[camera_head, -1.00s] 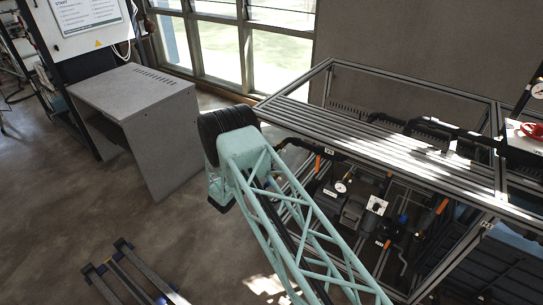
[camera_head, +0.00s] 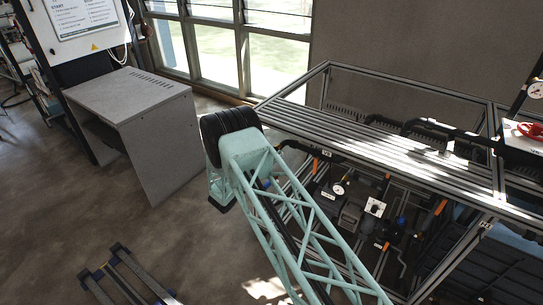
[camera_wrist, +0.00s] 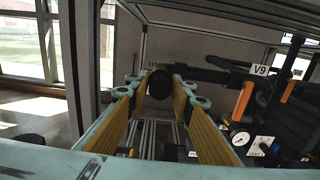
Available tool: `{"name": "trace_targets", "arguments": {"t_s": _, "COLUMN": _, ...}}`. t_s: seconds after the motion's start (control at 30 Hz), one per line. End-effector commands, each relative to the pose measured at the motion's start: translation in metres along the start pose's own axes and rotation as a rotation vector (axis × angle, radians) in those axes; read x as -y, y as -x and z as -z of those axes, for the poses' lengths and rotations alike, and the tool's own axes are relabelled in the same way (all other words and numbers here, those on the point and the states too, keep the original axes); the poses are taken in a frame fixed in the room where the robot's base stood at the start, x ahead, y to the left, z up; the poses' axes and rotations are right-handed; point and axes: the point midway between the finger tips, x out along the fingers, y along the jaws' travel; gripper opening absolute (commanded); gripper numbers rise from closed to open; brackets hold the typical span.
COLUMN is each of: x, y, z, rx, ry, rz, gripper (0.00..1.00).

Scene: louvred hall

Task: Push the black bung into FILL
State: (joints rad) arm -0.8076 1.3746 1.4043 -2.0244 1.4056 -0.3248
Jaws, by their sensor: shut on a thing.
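My gripper (camera_wrist: 157,80) shows in the wrist view, with yellow-padded fingers and teal tips. It is shut on the black bung (camera_wrist: 160,85), a dark round piece between the fingertips. The bung is held in front of a metal frame, with a dark pipe (camera_wrist: 212,75) behind and to the right of it. I cannot tell whether the bung touches anything there. No opening marked FILL can be read in either view. In the head view the gripper and bung are not visible; only my teal lattice arm shows.
The aluminium-profile frame (camera_head: 385,130) holds pipes and a gauge (camera_head: 338,189). In the wrist view, a V9 tag (camera_wrist: 260,70), an orange handle (camera_wrist: 243,100) and a gauge (camera_wrist: 240,139) stand close on the right. A grey desk (camera_head: 150,100) and open floor lie left.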

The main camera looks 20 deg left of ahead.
Motion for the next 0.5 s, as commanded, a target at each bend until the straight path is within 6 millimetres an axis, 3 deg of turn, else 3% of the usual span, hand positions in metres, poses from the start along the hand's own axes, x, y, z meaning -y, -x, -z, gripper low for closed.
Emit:
{"name": "trace_targets", "arguments": {"t_s": 0.17, "x": -0.0002, "y": 0.0002, "z": -0.0002, "rx": 0.000, "ry": 0.000, "rz": 0.000, "gripper": 0.00}}
{"name": "trace_targets", "arguments": {"t_s": 0.2, "x": -0.0002, "y": 0.0002, "z": -0.0002, "rx": 0.000, "ry": 0.000, "rz": 0.000, "gripper": 0.24}}
{"name": "trace_targets", "arguments": {"t_s": 0.37, "x": -0.0002, "y": 0.0002, "z": -0.0001, "rx": 0.000, "ry": 0.000, "rz": 0.000, "gripper": 0.37}}
{"name": "trace_targets", "arguments": {"t_s": 0.5, "x": -0.0002, "y": 0.0002, "z": -0.0001, "rx": 0.000, "ry": 0.000, "rz": 0.000, "gripper": 0.37}}
